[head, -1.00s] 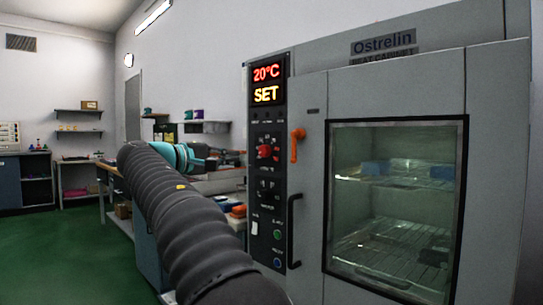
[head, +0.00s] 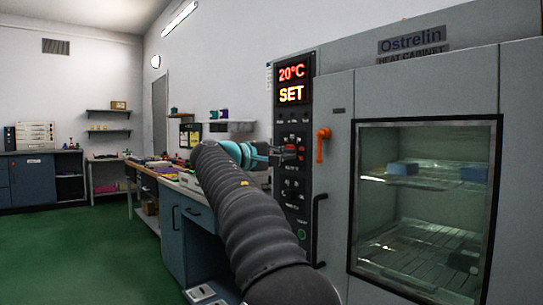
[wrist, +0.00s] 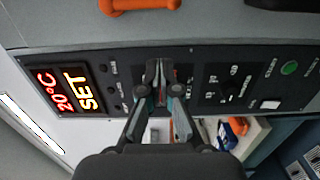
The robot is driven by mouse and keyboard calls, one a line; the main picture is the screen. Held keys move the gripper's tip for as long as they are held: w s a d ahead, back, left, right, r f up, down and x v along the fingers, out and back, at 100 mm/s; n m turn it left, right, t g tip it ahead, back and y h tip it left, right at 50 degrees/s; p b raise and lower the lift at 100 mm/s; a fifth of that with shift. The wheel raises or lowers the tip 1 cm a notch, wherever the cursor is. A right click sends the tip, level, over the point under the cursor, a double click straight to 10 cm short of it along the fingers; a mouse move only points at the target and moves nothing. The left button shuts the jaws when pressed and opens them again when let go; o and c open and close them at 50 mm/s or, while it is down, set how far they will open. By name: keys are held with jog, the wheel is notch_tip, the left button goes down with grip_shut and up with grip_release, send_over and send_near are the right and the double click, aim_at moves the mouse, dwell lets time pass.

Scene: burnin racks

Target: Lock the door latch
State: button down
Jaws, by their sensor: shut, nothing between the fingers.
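The orange door latch (head: 322,144) is on the grey door of the heat cabinet, left of the window and above the black handle (head: 319,230). Its grip hangs downward. It also shows at the top of the wrist view (wrist: 140,4). My gripper (head: 290,151) is shut and empty, in front of the black control panel, left of the latch and apart from it. In the wrist view my gripper (wrist: 160,68) points at the panel and covers part of it, including most of the red knob.
The cabinet door (head: 428,90) looks closed; blue items lie on the racks behind its window. The display (head: 291,84) reads 20°C and SET. A workbench (head: 170,177) with drawers stands left of the cabinet. The green floor (head: 85,250) is open at the left.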

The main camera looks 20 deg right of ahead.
jog(key=s+d, duration=0.1)
jog(key=d, duration=0.2)
jog(key=s+d+b, duration=0.1)
jog(key=shift+s+d, duration=0.3)
jog(key=shift+d, duration=0.1)
